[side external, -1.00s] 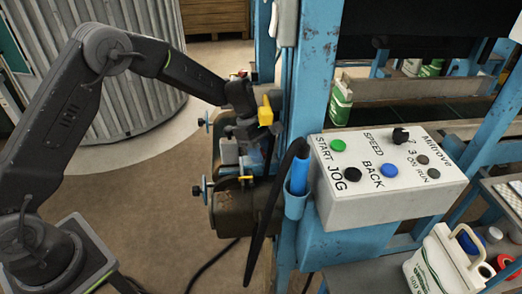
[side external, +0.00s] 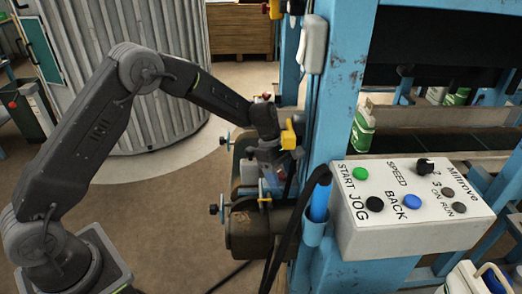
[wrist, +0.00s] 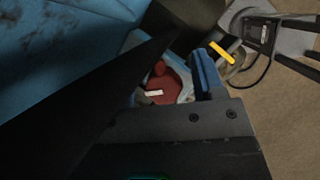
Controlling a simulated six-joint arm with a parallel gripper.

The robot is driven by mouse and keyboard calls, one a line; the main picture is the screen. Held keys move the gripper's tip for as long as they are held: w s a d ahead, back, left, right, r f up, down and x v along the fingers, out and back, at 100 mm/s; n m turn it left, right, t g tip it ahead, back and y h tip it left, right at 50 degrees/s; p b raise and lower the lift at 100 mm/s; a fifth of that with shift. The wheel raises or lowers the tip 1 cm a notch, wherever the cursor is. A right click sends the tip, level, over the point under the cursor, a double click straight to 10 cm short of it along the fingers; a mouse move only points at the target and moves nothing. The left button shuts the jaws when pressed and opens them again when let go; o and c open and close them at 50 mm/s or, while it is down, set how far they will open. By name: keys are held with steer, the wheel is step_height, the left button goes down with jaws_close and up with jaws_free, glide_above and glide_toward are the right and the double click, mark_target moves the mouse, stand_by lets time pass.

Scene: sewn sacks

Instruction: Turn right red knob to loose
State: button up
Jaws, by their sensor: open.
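A red knob (wrist: 162,84) with a white mark shows in the wrist view, close ahead of my gripper (wrist: 182,62). The dark left finger crosses the picture and hides part of the knob's surroundings. My gripper is open, and I cannot tell whether a finger touches the knob. In the side view my gripper (side external: 272,150) is at the machine's side, just left of the blue post. The knob cannot be made out there. Which way the white mark is set against any scale is not readable.
A blue post (side external: 338,100) stands close to the right of my gripper. A white control box (side external: 415,235) with buttons is mounted on it, with a black cable (side external: 292,225) hanging beside it. Dark motor housings (side external: 255,232) sit below. Open floor (side external: 170,205) lies to the left.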

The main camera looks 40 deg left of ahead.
steer(key=m, duration=0.1)
steer(key=m+g, duration=0.1)
steer(key=m, duration=0.1)
steer(key=shift+s+m+g, duration=0.2)
steer(key=shift+m+g, duration=0.1)
steer(key=m, duration=0.1)
steer(key=m+g, duration=0.1)
steer(key=m, duration=0.1)
steer(key=m+y, duration=0.1)
steer(key=m, duration=0.1)
steer(key=shift+s+a+g, duration=0.2)
steer(key=shift+s+g, duration=0.1)
steer(key=v, duration=1.4)
steer(key=s+r+m+t+y, duration=0.1)
steer(key=s+r+m+t, duration=0.2)
steer(key=s+r, duration=0.3)
steer(key=s+a+r+m+t+y, duration=0.1)
steer(key=s+r, duration=0.6)
steer(key=s, duration=0.7)
steer(key=shift+s+a+m+t, duration=0.2)
steer(key=shift+a+m+t, duration=0.1)
steer(key=shift+m+t, duration=0.6)
steer(key=shift+o, duration=0.2)
